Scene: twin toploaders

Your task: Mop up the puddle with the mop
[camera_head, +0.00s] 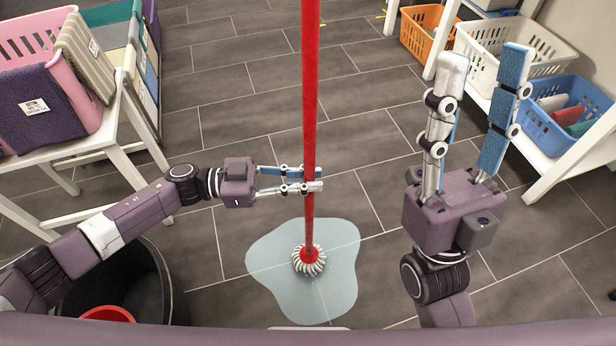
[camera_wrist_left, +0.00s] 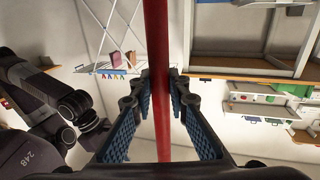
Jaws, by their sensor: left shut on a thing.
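The mop has a long red handle (camera_head: 310,110) that stands nearly upright in the head view. Its white string head (camera_head: 309,261) rests on the pale grey-blue puddle (camera_head: 335,290) on the floor. My left gripper (camera_head: 318,180) is shut on the red handle, above the mop head. In the left wrist view the handle (camera_wrist_left: 158,60) runs between the two fingers (camera_wrist_left: 160,90). My right gripper (camera_head: 488,80) is open and empty, pointing away from me at the right, apart from the mop.
A black bucket (camera_head: 150,275) with a red item inside stands at lower left. A white table (camera_head: 140,130) with a pink basket (camera_head: 75,60) is at left. A white shelf (camera_head: 540,180) with orange, white and blue baskets (camera_head: 545,130) is at right. Tiled floor between is clear.

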